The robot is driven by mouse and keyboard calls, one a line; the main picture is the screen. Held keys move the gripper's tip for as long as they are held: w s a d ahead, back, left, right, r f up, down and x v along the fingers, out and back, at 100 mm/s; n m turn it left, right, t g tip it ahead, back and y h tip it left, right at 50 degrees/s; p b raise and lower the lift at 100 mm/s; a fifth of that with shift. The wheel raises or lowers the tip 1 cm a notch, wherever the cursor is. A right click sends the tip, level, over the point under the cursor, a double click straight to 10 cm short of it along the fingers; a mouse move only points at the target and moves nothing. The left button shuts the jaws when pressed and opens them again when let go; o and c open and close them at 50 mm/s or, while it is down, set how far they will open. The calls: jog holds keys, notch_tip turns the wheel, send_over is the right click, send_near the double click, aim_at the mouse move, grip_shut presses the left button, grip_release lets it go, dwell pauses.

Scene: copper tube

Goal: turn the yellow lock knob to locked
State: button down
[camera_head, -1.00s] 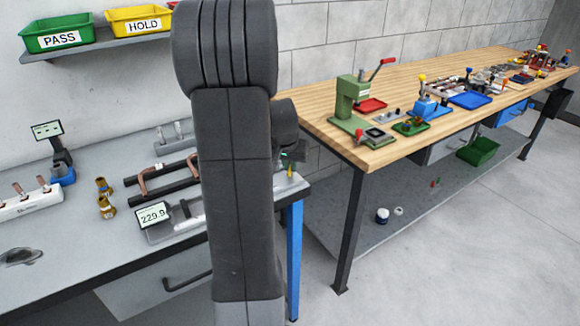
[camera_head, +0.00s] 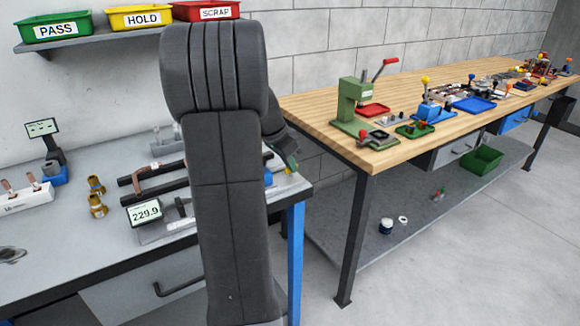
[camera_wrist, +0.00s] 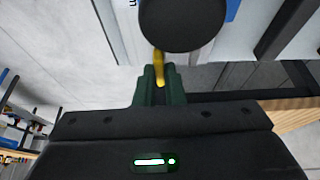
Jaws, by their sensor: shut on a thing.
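The yellow lock knob (camera_wrist: 158,66) shows in the wrist view as a narrow yellow lever. Its lower end is between the green fingertips of my gripper (camera_wrist: 159,88), which is shut on it. In the head view my gripper (camera_head: 288,160) is at the right end of the grey bench, mostly behind my arm. The knob is too small and covered there to read its angle. A dark round shape (camera_wrist: 183,20) hides what lies above the knob in the wrist view.
The grey bench (camera_head: 60,270) carries a gauge reading 229.9 (camera_head: 144,212), dark bars (camera_head: 150,170) and brass fittings (camera_head: 97,205). The wooden bench (camera_head: 330,110) with a green press (camera_head: 352,105) stands close on the right. A shelf holds PASS, HOLD and SCRAP bins (camera_head: 205,12).

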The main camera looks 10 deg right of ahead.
jog(key=shift+m, duration=0.3)
dwell(0.4)
jog(key=c, duration=1.5)
grip_release()
jog(key=shift+r, duration=0.1)
jog(key=v, duration=1.3)
jog(key=shift+a+r+p, duration=0.25)
jog(key=shift+a+p, duration=0.05)
jog(key=shift+p, duration=0.1)
jog(key=b+x, duration=0.1)
jog(key=x, duration=1.3)
jog(key=shift+d+r, duration=0.1)
jog(key=shift+d, duration=0.05)
